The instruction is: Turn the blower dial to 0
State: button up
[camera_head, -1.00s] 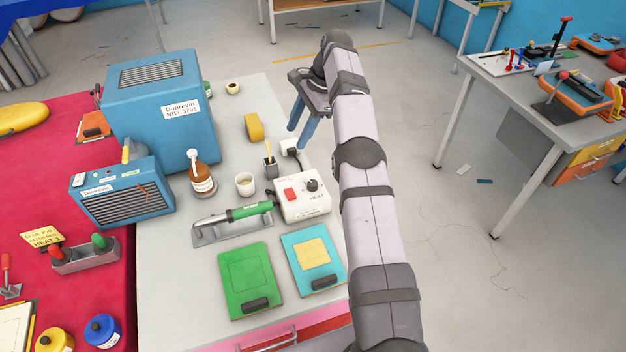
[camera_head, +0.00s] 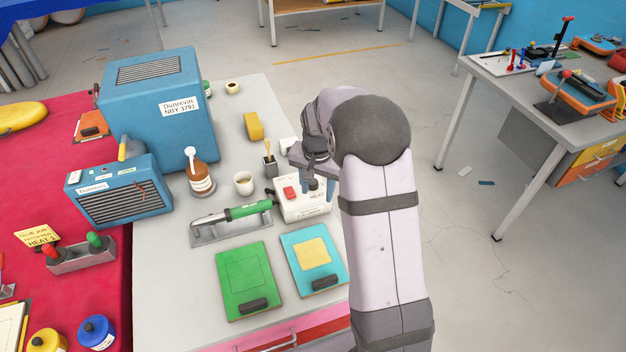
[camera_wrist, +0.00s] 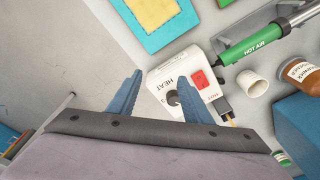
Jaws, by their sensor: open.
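The white control box (camera_head: 291,208) lies on the grey table with a red switch (camera_head: 289,193) and a black dial (camera_head: 314,185) marked HEAT. In the wrist view the dial (camera_wrist: 173,98) shows close to the right finger, and the red switch (camera_wrist: 197,78) is beyond that finger. Its pointer setting is too small to read. My gripper (camera_head: 317,190) is open, its two blue fingers pointing down at the right part of the box. In the wrist view my gripper (camera_wrist: 158,75) is empty; the dial lies between the fingers, and contact cannot be told.
A green hot-air tool (camera_head: 246,211) rests on a metal stand left of the box. A white cup (camera_head: 243,184), a brown bottle (camera_head: 201,180) and a brush holder (camera_head: 270,168) stand nearby. Green (camera_head: 247,275) and blue-yellow boards (camera_head: 314,262) lie in front.

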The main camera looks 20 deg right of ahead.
aim_at(313, 183)
jog(key=w+d+n+t, duration=0.1)
jog(key=w+n+t, duration=0.2)
jog(key=w+n, duration=0.2)
jog(key=shift+w+r+n+h, duration=0.3)
jog(key=shift+w+r, duration=0.15)
jog(key=shift+d+f, duration=0.1)
jog(key=shift+p+x, duration=1.45)
jog(key=shift+x, duration=2.1)
jog(key=shift+w, duration=0.1)
jog(key=c, duration=1)
